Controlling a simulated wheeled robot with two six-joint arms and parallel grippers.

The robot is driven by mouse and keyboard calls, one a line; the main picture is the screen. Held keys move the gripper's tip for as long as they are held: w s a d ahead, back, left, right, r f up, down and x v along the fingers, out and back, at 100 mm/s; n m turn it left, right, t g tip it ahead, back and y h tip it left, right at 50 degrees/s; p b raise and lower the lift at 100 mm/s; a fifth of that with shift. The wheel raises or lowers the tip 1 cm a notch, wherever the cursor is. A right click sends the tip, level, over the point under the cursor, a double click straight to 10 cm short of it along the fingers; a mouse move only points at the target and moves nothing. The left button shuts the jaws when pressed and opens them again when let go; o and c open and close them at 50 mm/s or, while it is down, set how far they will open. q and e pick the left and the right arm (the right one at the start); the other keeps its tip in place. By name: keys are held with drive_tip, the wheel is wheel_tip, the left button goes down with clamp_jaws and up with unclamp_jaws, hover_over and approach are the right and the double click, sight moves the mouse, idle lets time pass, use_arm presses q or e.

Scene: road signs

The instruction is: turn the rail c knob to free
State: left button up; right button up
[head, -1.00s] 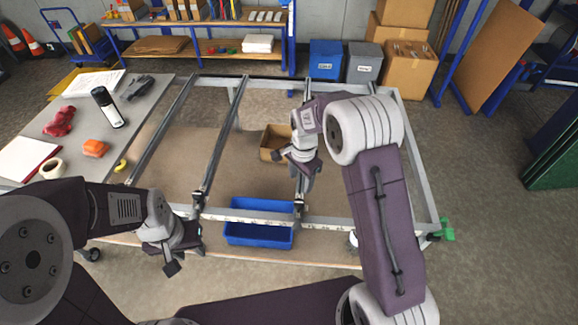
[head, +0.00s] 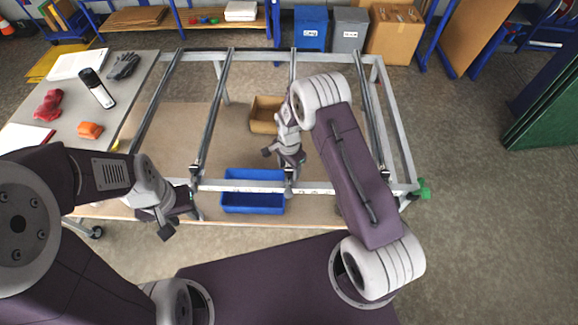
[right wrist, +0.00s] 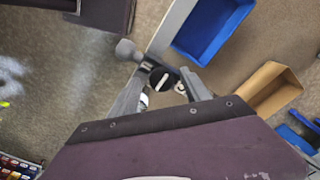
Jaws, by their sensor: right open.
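The frame's third rail from the left, which I take as rail c (head: 293,72), runs from back to front under my right arm. A round black knob with a white pointer line (right wrist: 161,80) shows in the right wrist view, at the rail's front end. My right gripper (right wrist: 160,85) is open, with its fingers on either side of the knob; I cannot tell if they touch it. In the head view my right gripper (head: 284,160) hangs above the front end of that rail and hides the knob. My left gripper (head: 180,222) looks open and empty at the frame's front left.
A blue bin (head: 252,203) and a cardboard box (head: 263,115) lie under the frame. The grey table (head: 70,118) at left holds a bottle, gloves and other items. A green part (head: 424,190) sits at the frame's front right corner. The floor at right is clear.

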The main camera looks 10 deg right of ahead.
drive_tip(key=shift+w+f, duration=0.15)
drive_tip(key=shift+w, duration=0.1)
drive_tip(key=c, duration=0.3)
clamp_jaws()
